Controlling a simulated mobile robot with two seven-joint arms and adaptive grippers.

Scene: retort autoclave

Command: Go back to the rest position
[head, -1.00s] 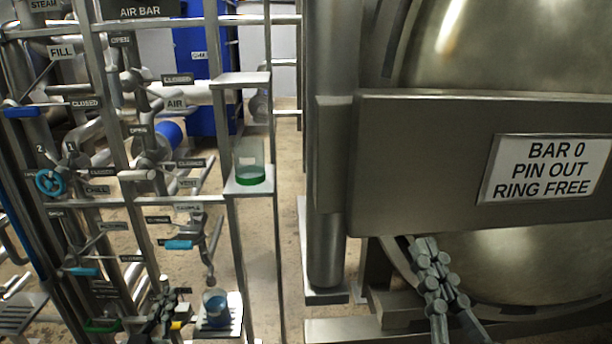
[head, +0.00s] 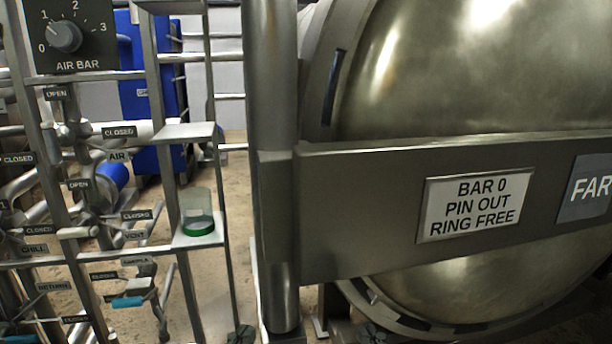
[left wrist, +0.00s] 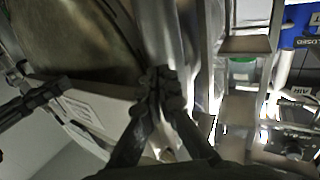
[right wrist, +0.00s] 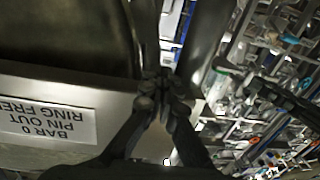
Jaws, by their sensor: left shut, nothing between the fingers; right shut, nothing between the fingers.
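My left gripper (head: 240,335) shows only at the bottom edge of the head view, left of the grey post. Its fingers are together and empty in the left wrist view (left wrist: 158,85). My right gripper (head: 370,334) shows at the bottom edge of the head view, below the vessel door. Its fingers are together and empty in the right wrist view (right wrist: 163,85). Both grippers appear apart from the door and the rack. Most of both arms is out of the head view.
The round vessel door (head: 430,70) fills the right, crossed by a steel bar (head: 350,200) with a sign (head: 475,203) reading BAR 0, PIN OUT, RING FREE. A valve rack with an AIR BAR dial (head: 65,37) stands left. A glass with green base (head: 197,212) sits on a small shelf.

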